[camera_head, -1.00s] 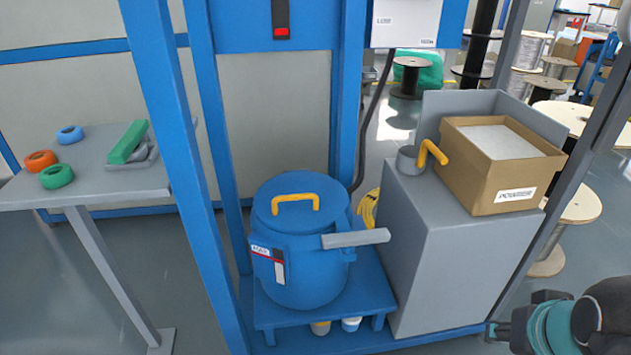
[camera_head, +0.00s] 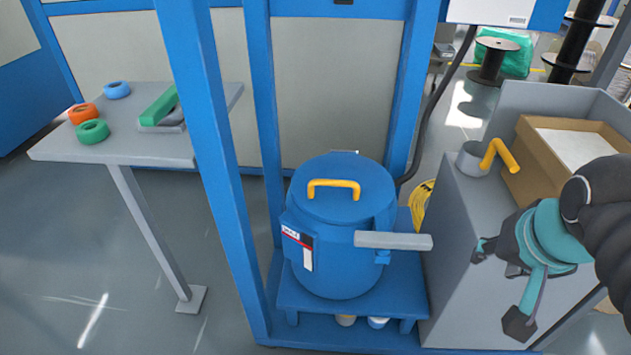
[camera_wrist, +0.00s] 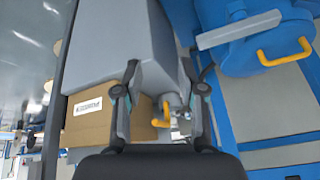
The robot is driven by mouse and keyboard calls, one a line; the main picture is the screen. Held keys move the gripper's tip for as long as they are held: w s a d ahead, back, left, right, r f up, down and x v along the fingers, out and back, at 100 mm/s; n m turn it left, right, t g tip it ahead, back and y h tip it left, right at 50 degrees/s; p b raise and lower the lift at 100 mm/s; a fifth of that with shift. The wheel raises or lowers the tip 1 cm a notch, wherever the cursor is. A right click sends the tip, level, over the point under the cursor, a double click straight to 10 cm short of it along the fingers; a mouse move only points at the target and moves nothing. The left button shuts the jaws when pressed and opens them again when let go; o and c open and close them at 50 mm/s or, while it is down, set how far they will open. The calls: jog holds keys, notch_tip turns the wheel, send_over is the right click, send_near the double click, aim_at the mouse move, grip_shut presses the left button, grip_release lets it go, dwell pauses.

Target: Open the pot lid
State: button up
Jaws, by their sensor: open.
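The blue pot (camera_head: 335,250) stands on a low blue stand, its round blue lid (camera_head: 340,200) on top. A yellow handle (camera_head: 334,188) arches over the lid. A grey bar (camera_head: 393,241) sticks out from the pot's right front. My gripper (camera_head: 498,286) is to the right of the pot, in front of the grey cabinet, open and apart from the pot. In the wrist view my gripper (camera_wrist: 160,80) has its fingers spread with nothing held between them. The pot (camera_wrist: 270,50) and its yellow handle (camera_wrist: 285,53) show at upper right there.
A grey cabinet (camera_head: 455,250) right of the pot bears a cardboard box (camera_head: 525,180) and a grey cup (camera_head: 471,160) with a yellow handle. Blue frame posts (camera_head: 215,180) flank the pot. A table (camera_head: 130,148) with tape rolls stands left.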

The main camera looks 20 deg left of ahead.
jog(key=w+a+r+m+g+b, duration=0.1)
jog(key=w+a+r+m+b, duration=0.25)
jog(key=w+a, duration=0.4)
jog(key=m+g+b, duration=0.2)
jog(key=m+b, duration=0.2)
jog(key=m, duration=0.6)
send_near(334, 181)
jog(key=f+b, duration=0.1)
jog(key=f, duration=0.1)
jog(key=w+f+b, duration=0.1)
jog(key=f, duration=0.2)
jog(key=f+b, duration=0.1)
jog(key=f, duration=0.2)
jog(key=shift+w+a+f, duration=0.1)
jog(key=shift+w+f, duration=0.05)
jog(key=shift+w, duration=0.1)
grip_shut()
